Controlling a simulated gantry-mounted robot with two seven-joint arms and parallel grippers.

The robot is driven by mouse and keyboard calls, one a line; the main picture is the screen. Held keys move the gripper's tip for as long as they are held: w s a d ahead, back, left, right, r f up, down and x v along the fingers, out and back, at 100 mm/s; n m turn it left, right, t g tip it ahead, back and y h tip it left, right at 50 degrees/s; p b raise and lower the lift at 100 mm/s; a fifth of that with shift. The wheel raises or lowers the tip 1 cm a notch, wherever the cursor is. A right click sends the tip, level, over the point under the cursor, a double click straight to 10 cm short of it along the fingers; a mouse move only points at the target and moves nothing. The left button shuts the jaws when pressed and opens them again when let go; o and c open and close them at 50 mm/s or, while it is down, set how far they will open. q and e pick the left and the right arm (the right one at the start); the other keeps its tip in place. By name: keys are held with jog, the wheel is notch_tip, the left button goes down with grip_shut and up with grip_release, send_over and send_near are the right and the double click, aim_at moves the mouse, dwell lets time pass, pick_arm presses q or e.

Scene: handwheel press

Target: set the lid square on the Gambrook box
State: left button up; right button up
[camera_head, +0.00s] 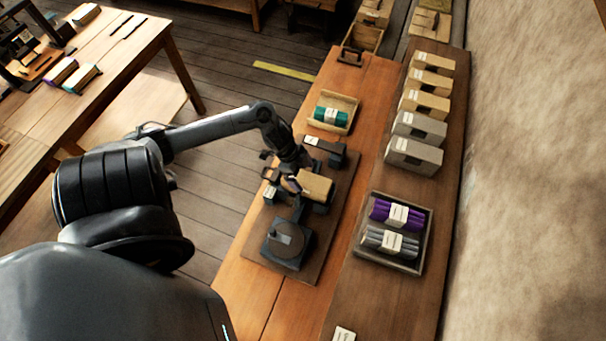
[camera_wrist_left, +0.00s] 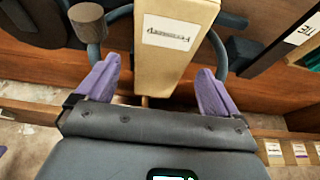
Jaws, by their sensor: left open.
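My left gripper (camera_head: 284,180) is above the workbench, beside a tan block-shaped box (camera_head: 316,186) on the dark press board. In the left wrist view, the purple fingers of the gripper (camera_wrist_left: 158,68) are spread apart. The near end of the tan box (camera_wrist_left: 170,65) lies between and beyond them, and nothing is clamped. Its pale label (camera_wrist_left: 170,33) appears upside down, too small to read surely. I cannot tell whether this is the Gambrook box, and I cannot pick out a separate lid. The right gripper is not in view.
A grey round press part (camera_head: 286,243) stands at the board's near end. A tray (camera_head: 428,247) with purple and grey bundles is to the right. Several labelled boxes (camera_head: 427,103) line the wall-side shelf. A wooden tray (camera_head: 347,101) holds a teal bundle.

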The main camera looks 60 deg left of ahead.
pick_arm(q)
jog(key=v, duration=0.9)
jog(key=shift+r, duration=0.4)
jog(key=shift+s+r+p, duration=0.1)
jog(key=shift+p, duration=0.25)
jog(key=shift+r+p, duration=0.4)
jog(key=shift+p, duration=0.35)
jog(key=shift+s, duration=0.1)
